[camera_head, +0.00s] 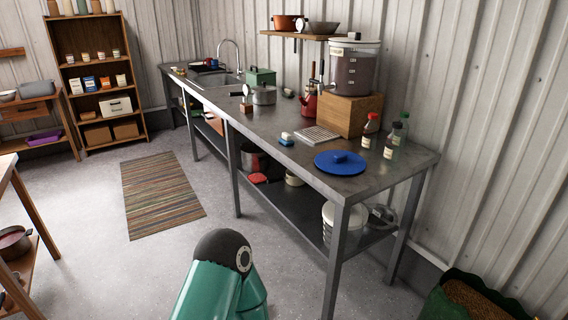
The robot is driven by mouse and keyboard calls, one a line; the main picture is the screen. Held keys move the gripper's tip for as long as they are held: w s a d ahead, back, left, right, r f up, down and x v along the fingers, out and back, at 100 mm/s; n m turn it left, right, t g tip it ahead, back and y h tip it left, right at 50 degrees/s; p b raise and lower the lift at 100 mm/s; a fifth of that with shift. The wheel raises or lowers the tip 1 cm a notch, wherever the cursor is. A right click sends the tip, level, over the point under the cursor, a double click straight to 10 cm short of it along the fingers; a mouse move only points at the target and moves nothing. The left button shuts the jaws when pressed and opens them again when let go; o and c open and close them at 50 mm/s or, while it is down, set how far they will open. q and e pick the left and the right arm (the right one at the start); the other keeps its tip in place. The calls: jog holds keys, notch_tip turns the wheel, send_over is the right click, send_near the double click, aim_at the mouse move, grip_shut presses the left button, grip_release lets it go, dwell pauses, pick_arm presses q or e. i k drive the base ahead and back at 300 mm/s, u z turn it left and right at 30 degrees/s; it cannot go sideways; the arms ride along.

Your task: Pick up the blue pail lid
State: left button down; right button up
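The blue pail lid (340,163) is a flat round disc with a raised knob in its middle. It lies flat on the metal counter (398,175), near the counter's close right end. A green and black link of my own arm shows at the bottom middle of the head view, in front of the counter and apart from the lid. Neither gripper is in view.
Beside the lid lie a metal rack (316,135) and a small blue and white thing (287,139). Open floor with a striped rug (161,193) lies left.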

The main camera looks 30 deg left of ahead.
aim_at(336, 162)
jog(key=z, duration=0.45)
jog(key=i, duration=0.1)
jog(key=z, duration=5.25)
jog(key=i, duration=0.9)
jog(key=z, duration=5.6)
jog(key=i, duration=0.9)
jog(key=z, duration=0.1)
